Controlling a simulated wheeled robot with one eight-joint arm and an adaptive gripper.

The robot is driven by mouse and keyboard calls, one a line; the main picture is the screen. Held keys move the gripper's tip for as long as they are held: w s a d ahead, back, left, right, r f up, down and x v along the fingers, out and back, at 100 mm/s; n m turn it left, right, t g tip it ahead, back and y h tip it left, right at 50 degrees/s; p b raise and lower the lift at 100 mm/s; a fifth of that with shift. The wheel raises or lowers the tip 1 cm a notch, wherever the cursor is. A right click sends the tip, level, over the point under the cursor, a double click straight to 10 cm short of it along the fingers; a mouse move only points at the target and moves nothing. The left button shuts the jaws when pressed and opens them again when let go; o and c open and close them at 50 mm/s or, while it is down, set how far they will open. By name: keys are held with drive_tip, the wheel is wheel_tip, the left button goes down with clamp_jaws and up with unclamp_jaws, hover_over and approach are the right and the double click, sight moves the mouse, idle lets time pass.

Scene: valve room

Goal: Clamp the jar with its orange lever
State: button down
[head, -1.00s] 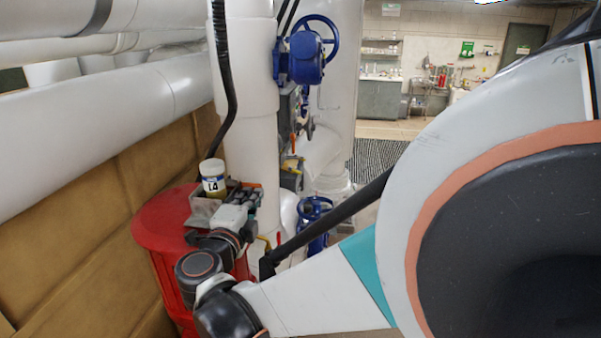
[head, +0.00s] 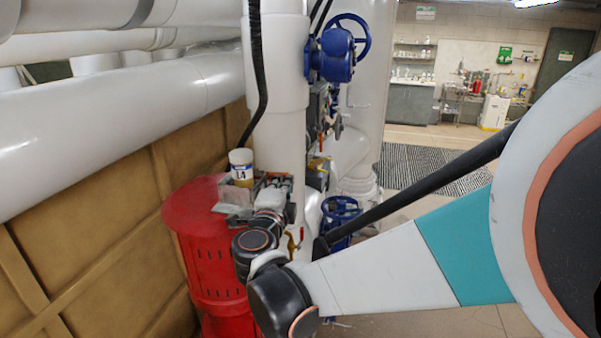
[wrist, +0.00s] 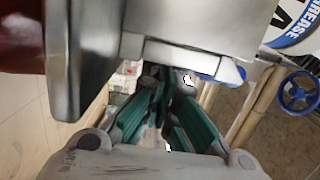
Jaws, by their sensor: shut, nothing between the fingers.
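The jar (head: 241,167), with a white lid, a label and yellowish contents, stands upright on the red drum (head: 190,207). A grey metal clamp (head: 238,195) sits beside it; a large grey metal part (wrist: 200,28) and a plate (wrist: 82,55) fill the top of the wrist view. The jar's label (wrist: 295,22) shows at the upper right there. My gripper (head: 272,184) is just right of the jar and clamp. In the wrist view its green-padded fingers (wrist: 163,85) are shut and empty, close under the metal part. I cannot make out the orange lever clearly; my gripper may hide it.
White vertical pipes (head: 282,90) stand close behind the drum, with a blue valve (head: 335,55) above and a blue handwheel (head: 342,212) lower right. A tan panelled wall (head: 100,215) is on the left. Open floor lies at the right.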

drive_tip(key=shift+w+d, duration=0.25)
drive_tip(key=shift+w, duration=0.35)
drive_tip(key=shift+s, duration=0.1)
